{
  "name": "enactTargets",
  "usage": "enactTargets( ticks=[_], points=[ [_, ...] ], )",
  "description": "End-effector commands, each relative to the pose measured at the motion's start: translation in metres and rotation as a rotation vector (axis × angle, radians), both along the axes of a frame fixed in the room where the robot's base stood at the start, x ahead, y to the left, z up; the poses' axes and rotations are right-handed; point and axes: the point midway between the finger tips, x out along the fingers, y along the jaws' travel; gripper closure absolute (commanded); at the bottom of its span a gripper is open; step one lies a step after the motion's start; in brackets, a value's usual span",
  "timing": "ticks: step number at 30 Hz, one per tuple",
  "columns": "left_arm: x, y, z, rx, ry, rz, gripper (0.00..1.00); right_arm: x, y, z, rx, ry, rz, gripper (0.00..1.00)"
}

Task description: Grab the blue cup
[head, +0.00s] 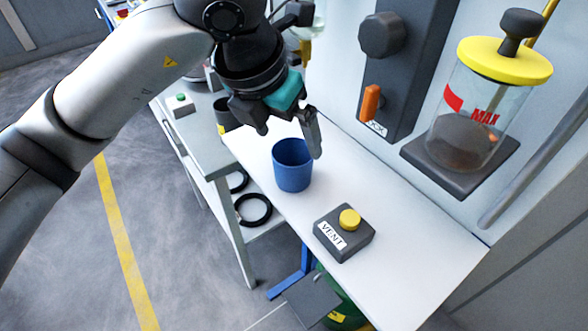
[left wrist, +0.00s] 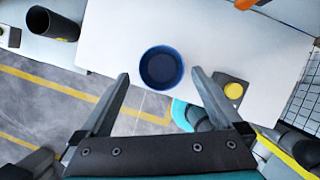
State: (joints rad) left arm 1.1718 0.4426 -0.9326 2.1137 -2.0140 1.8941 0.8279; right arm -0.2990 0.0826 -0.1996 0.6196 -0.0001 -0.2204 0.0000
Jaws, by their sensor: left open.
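The blue cup (head: 292,166) stands upright on the white table (head: 420,250), its open mouth facing up. In the left wrist view the blue cup (left wrist: 161,67) lies ahead of and roughly between the two finger tips. My left gripper (head: 287,130) is above and just behind the cup in the head view. In the left wrist view my left gripper (left wrist: 158,78) has its fingers spread wide and holds nothing. Whether a finger touches the cup cannot be told. My right gripper does not show in the head view.
A grey VENT box with a yellow button (head: 349,220) sits on the table near the cup. A dark cup (head: 224,115) stands farther back left. A clear canister with a yellow lid (head: 505,62) is on the wall shelf at right. Black rings (head: 254,210) lie on a lower shelf.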

Motion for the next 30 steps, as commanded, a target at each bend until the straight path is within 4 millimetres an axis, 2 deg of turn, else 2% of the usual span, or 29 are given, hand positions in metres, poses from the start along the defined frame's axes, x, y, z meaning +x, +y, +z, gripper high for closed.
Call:
enactTargets(
  ticks=[1,3,11,18,22,28,30],
  points=[
    [0.002,-0.002,-0.010,0.000,0.004,-0.001,0.00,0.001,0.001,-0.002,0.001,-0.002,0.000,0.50],
    [0.006,-0.004,-0.019,-0.001,0.003,-0.002,0.00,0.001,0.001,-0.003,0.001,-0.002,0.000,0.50],
    [0.011,-0.008,-0.036,-0.002,0.001,-0.003,0.00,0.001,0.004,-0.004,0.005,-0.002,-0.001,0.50],
    [0.021,-0.015,-0.070,-0.002,0.003,-0.002,0.00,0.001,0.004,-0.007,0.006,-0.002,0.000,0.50],
    [0.024,-0.016,-0.077,-0.002,0.001,-0.004,0.00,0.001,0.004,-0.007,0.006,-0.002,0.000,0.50],
    [0.024,-0.016,-0.077,-0.002,0.000,-0.004,0.00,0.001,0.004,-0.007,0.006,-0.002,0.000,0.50],
    [0.024,-0.016,-0.077,-0.002,0.000,-0.004,0.07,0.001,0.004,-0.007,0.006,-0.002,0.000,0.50]
  ],
)
